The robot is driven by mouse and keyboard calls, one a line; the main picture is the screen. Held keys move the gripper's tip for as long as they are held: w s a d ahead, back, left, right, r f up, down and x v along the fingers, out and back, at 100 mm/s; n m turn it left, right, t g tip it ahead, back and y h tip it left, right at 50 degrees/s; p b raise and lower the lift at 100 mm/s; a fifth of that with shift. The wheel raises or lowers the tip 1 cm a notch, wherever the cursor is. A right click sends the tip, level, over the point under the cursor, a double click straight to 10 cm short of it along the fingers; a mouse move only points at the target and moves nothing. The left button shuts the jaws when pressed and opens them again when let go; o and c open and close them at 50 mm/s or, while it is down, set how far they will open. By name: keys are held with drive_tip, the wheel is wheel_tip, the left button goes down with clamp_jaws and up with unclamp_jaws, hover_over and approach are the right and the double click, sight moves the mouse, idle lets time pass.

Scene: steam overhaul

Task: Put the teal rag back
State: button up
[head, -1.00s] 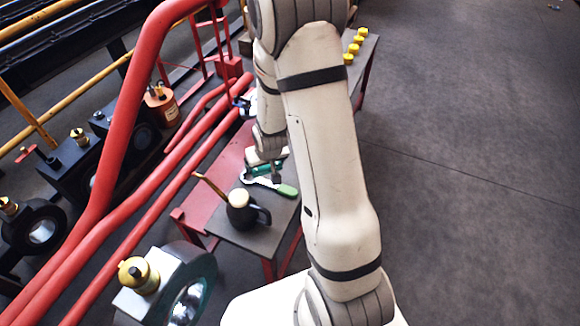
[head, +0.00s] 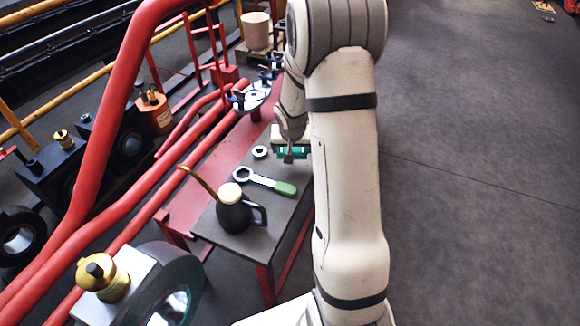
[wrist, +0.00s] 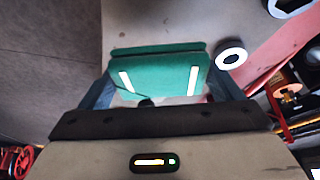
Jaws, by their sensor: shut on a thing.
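The teal rag (wrist: 160,72) is a folded, flat bundle between the two fingers of my gripper (wrist: 157,92) in the wrist view. My gripper is shut on it, over the grey bench top (wrist: 150,25). In the head view my gripper (head: 290,152) hangs over the right side of the bench, beyond the green-handled wrench, with a bit of the teal rag (head: 284,153) showing. My arm hides part of the bench there. I cannot tell whether the rag touches the surface.
A ring (head: 260,152) lies just left of my gripper. A green-handled wrench (head: 265,182) and a dark oil can (head: 236,212) are on the near bench end. Red pipes (head: 150,185) run along the left. Open floor (head: 480,150) is at right.

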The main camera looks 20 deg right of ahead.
sight(292, 167)
drive_tip(key=shift+f+b, duration=1.25)
drive_tip(key=shift+f, duration=1.45)
drive_tip(key=shift+f, duration=0.2)
drive_tip(key=o, duration=0.8)
drive_tip(key=shift+r, duration=0.1)
drive_tip(key=shift+c, duration=0.2)
